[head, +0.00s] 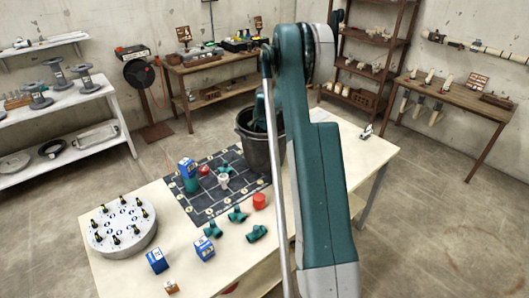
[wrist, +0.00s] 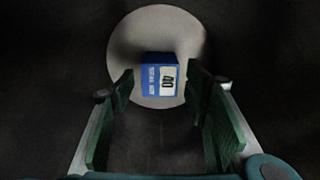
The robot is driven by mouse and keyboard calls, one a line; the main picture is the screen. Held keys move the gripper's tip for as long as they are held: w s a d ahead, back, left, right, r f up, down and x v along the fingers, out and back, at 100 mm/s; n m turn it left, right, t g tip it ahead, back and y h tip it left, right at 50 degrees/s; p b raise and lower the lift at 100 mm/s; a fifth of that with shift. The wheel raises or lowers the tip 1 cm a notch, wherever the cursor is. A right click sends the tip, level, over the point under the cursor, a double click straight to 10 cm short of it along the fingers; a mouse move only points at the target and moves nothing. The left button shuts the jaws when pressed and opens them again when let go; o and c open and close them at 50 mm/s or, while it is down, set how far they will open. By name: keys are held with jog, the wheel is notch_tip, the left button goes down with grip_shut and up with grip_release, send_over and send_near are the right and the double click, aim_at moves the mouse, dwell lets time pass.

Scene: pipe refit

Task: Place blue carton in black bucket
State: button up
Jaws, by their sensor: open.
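The black bucket (head: 262,150) stands upright on the pale table, at the far side of the dark grid mat. In the wrist view its dark inner wall (wrist: 60,50) surrounds a pale round area (wrist: 135,40). A blue carton with a white label marked 40 (wrist: 158,72) sits on that pale area, inside the bucket. My gripper (wrist: 158,88) is open, its green fingers spread to either side of the carton in the picture; I cannot tell how far above it they are. In the head view my gripper is mostly hidden by the bucket and my arm.
Green pipe fittings (head: 237,215), a red cap (head: 259,201) and a round grey holder (head: 121,228) are nearby. The table's far right is mostly clear.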

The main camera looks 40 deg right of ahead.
notch_tip(320, 180, up, 8)
jog(key=shift+f, duration=0.1)
